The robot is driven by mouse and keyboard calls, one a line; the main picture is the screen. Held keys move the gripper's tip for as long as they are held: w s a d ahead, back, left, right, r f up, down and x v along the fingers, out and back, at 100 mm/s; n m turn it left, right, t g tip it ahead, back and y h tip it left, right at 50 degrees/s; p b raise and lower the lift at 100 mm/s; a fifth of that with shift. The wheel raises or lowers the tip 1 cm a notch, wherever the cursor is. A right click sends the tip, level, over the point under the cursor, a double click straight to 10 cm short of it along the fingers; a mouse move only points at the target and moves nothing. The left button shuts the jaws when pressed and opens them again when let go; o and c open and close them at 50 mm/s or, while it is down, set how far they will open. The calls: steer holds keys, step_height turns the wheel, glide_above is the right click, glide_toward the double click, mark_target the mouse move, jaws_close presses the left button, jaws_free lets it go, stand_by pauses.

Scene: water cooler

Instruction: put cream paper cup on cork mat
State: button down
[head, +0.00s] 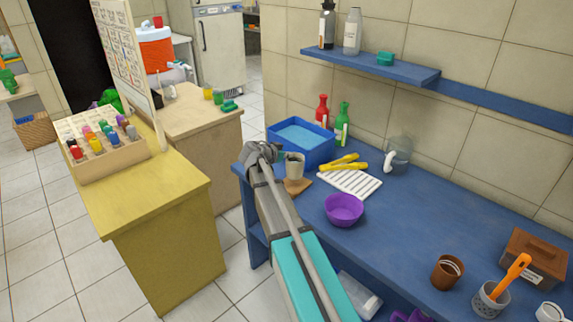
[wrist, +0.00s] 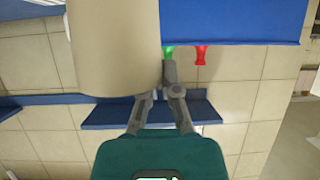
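The cream paper cup (head: 294,166) stands upright at the left part of the blue counter. The brown cork mat (head: 298,187) lies right below it and shows in front of its base; I cannot tell if the cup touches the mat. My gripper (head: 272,154) is at the cup's left side, near its rim. In the wrist view the cup (wrist: 113,45) fills the upper left. My gripper's fingers (wrist: 164,82) are close together at the cup's edge. One finger shows outside the wall; the other's tip is hidden by the cup. They look closed on the wall.
A blue basin (head: 300,142) stands behind the cup. A white rack (head: 348,184) with yellow tongs (head: 344,162) and a purple bowl (head: 343,209) are to the right. A clear jug (head: 398,154) is near the wall. A blue shelf (head: 370,66) hangs above.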

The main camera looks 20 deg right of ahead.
steer(key=shift+w+d+f+b, duration=0.15)
steer(key=shift+d+f+b, duration=0.05)
steer(key=shift+f+b, duration=0.8)
steer(key=shift+w+d+f+b, duration=0.1)
steer(key=shift+d+f+b, duration=0.05)
steer(key=shift+f+b, duration=0.85)
steer(key=shift+f, duration=0.1)
steer(key=c, duration=0.8)
jaws_free()
steer(key=shift+s+a+r+p, duration=0.2)
steer(key=shift+a+r+p, duration=0.15)
steer(key=shift+r, duration=0.05)
steer(key=p+v, duration=0.4)
steer(key=v, duration=0.7)
steer(key=shift+p, duration=0.35)
steer(key=shift+a, duration=0.1)
